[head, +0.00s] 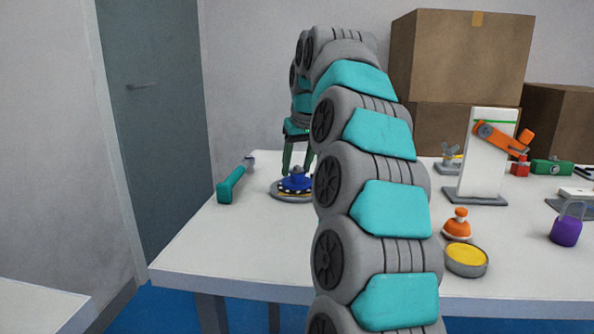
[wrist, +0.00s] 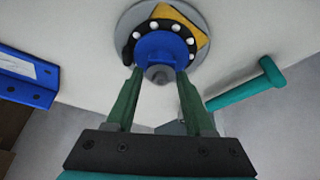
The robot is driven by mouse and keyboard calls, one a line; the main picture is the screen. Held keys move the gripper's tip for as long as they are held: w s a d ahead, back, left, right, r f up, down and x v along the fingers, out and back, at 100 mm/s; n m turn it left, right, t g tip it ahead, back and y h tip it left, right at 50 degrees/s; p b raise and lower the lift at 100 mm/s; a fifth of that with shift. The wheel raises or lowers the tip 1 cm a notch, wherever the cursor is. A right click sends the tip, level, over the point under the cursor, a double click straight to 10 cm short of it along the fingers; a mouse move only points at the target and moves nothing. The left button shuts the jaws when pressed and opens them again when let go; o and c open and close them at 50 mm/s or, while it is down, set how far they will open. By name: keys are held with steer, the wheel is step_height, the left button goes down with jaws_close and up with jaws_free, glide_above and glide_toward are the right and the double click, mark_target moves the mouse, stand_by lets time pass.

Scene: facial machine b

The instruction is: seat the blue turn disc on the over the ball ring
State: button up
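The blue turn disc (head: 297,184), with a grey knob on top, sits over the ball ring at the table's far left. In the wrist view the blue disc (wrist: 160,47) covers part of the dark ball ring (wrist: 187,30), which shows several white balls. A yellow piece (wrist: 187,16) and a round grey base (wrist: 130,20) lie beneath. My gripper (wrist: 160,72) has its green fingers on both sides of the knob, with gaps visible. It looks open. My gripper (head: 298,170) is just above the disc. Whether the disc lies fully flat is hard to tell.
A teal-handled tool (head: 232,182) lies left of the ring. A white stand with an orange arm (head: 485,150), an orange knob piece (head: 457,225), a yellow-filled dish (head: 466,262) and a purple lock-shaped piece (head: 566,230) stand to the right. My arm hides the table's middle.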

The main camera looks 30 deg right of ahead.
steer(key=o, duration=0.3)
steer(key=shift+r, duration=0.15)
steer(key=shift+v, duration=1.95)
steer(key=shift+p+v, duration=1.05)
steer(key=shift+v, duration=0.75)
